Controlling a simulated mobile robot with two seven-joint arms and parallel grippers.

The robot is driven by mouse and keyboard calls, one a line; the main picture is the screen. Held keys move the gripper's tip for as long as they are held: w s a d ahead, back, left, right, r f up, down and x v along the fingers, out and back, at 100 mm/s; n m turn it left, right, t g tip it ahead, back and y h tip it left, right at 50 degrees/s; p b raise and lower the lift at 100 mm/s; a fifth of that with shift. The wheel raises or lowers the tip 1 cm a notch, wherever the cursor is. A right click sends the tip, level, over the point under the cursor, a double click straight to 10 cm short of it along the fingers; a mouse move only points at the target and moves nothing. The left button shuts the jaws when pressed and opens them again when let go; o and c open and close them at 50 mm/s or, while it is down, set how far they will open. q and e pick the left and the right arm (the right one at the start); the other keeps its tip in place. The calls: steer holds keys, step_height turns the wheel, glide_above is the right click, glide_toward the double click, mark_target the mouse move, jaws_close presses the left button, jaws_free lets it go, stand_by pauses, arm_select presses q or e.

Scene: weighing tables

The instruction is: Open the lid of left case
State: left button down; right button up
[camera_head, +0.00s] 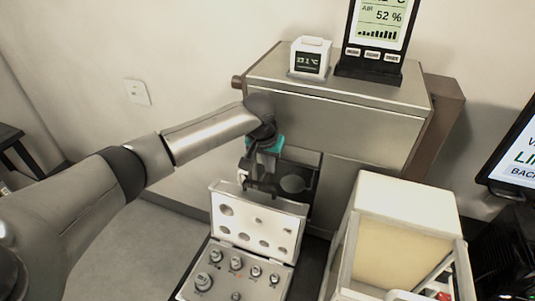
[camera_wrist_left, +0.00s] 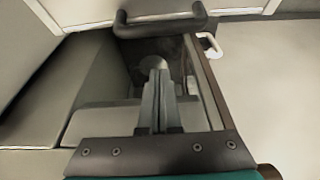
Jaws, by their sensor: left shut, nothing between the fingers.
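The case (camera_head: 236,272) sits at the bottom centre of the head view, with several metal weights in its lower half. Its lid (camera_head: 256,222) stands raised at the back of the case, its inner face with round recesses facing me. My left gripper (camera_head: 260,188) is just behind and above the lid's top edge, pointing down. Its fingers are shut and empty; they also show closed together in the left wrist view (camera_wrist_left: 160,92). I cannot tell whether the fingers touch the lid. My right gripper is in neither view.
A metal cabinet (camera_head: 335,115) stands behind, with a small clock (camera_head: 310,60) and a climate display (camera_head: 377,45) on top. A pale box-like enclosure (camera_head: 405,205) stands right of the case, and a screen (camera_head: 520,150) at the right edge.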

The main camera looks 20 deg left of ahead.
arm_select(q)
steer(key=shift+s+d+r+p, duration=0.15)
steer(key=shift+s+p, duration=0.6)
steer(key=shift+s, duration=1.25)
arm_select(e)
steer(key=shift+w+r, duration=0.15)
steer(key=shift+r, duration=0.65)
